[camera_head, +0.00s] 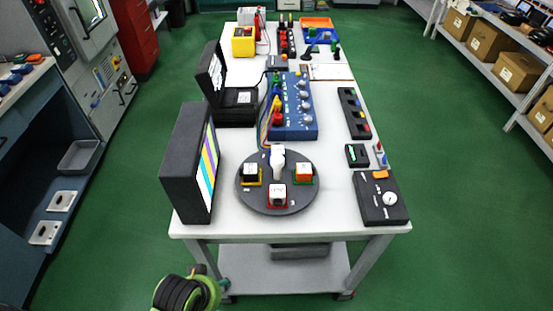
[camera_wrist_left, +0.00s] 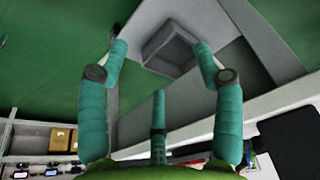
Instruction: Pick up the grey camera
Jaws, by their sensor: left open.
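I cannot pick out a grey camera with certainty. A pale upright device (camera_head: 277,160) stands at the back of the round dark turntable (camera_head: 277,207) on the table; I cannot tell whether it is the camera. Three small blocks sit around it: white-and-black (camera_head: 250,174), orange (camera_head: 303,173) and red-and-white (camera_head: 277,195). My left arm shows at the bottom of the head view, in front of the table's near left corner. In the wrist view my left gripper (camera_wrist_left: 160,47) has its teal fingers spread, with nothing between them. My right gripper is not in view.
A black-framed display (camera_head: 190,165) stands at the table's near left. A blue box with knobs (camera_head: 293,110) and a black control box (camera_head: 380,198) are also on the table. A grey bin (camera_head: 300,250) sits on the lower shelf.

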